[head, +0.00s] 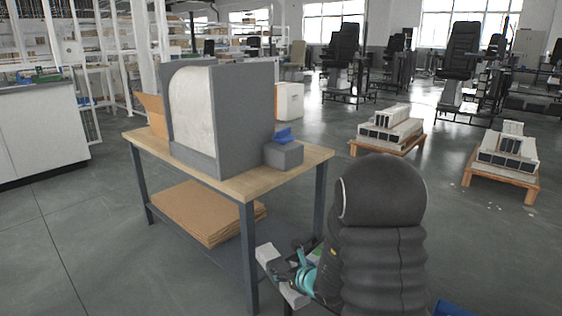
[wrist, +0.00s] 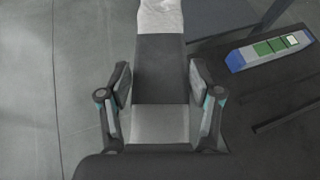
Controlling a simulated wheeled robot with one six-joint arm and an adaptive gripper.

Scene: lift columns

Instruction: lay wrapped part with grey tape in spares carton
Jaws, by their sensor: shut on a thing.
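My gripper (wrist: 161,84) is shut on the wrapped part (wrist: 160,18), with a finger on either side of it. The part is pale at its far end and has a wide dark grey tape band (wrist: 160,62) between the fingers. In the head view my gripper (head: 301,272) is low, beside the near right end of the workbench, and the pale end of the part (head: 267,254) points left. A brown cardboard carton (head: 152,113) is partly visible on the bench's far left, mostly hidden behind a grey panelled stand. I cannot tell whether it is the spares carton.
The grey stand (head: 243,118) rises tall on the workbench (head: 231,187). A small grey box (head: 283,156) with a blue item stands at its right end. Brown sheets (head: 205,211) lie on the lower shelf. A blue-ended holder with green blocks (wrist: 236,61) is right in the wrist view.

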